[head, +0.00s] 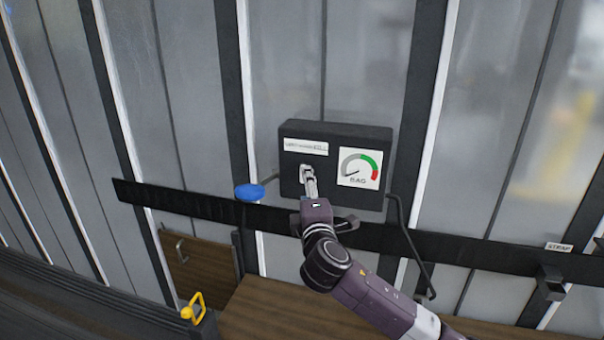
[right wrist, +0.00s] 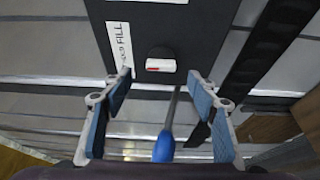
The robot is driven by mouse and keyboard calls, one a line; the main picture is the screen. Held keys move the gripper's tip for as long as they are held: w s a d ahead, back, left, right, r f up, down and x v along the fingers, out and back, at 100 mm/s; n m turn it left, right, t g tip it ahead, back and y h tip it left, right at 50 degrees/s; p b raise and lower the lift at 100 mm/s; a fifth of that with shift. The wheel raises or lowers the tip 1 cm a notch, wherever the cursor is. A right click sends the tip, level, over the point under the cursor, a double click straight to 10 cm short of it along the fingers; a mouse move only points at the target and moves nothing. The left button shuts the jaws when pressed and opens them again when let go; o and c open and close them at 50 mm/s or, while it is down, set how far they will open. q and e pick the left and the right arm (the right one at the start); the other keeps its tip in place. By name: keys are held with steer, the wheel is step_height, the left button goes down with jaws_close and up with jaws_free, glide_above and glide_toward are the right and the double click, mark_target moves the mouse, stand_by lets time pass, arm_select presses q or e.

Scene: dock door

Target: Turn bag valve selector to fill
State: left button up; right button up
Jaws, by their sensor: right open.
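A black valve box (head: 336,196) is fixed to the trailer wall, with a white label and a BAG gauge (head: 359,168) on its face. My right gripper (head: 307,172) is at the left part of this face and covers the selector in the head view. In the right wrist view the selector knob (right wrist: 161,62) is a dark round piece with a pale bar and a red mark. A white FILL label (right wrist: 120,50) is beside it. My right gripper (right wrist: 159,76) is open, its fingers spread to either side of the knob, apart from it. My left gripper is not in view.
A blue knob (head: 250,192) on a rod sticks out left of the box; it also shows between my fingers in the right wrist view (right wrist: 164,148). A black rail (head: 200,205) runs below the box. A bent dark rod (head: 408,240) hangs at its right. A yellow latch (head: 194,306) is lower left.

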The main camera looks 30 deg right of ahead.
mark_target(302, 181)
steer(key=p+x, duration=0.2)
steer(key=x, duration=0.4)
steer(key=shift+w+f, duration=0.1)
steer(key=c, duration=1.2)
steer(key=shift+o, duration=0.2)
steer(key=m+h+b, duration=0.1)
steer(key=m+b, duration=0.2)
steer(key=b, duration=0.3)
steer(key=f+m+t+h+b, duration=0.1)
steer(key=m+b, duration=0.2)
steer(key=b, duration=0.4)
steer(key=m+h+b, duration=0.1)
steer(key=m+b, duration=0.3)
steer(key=b, duration=0.3)
steer(key=shift+w+f+t, duration=0.15)
steer(key=shift+t, duration=0.25)
steer(key=shift+r+m+h+b, duration=0.2)
steer(key=shift+m+h+b, duration=0.35)
steer(key=shift+b, duration=0.4)
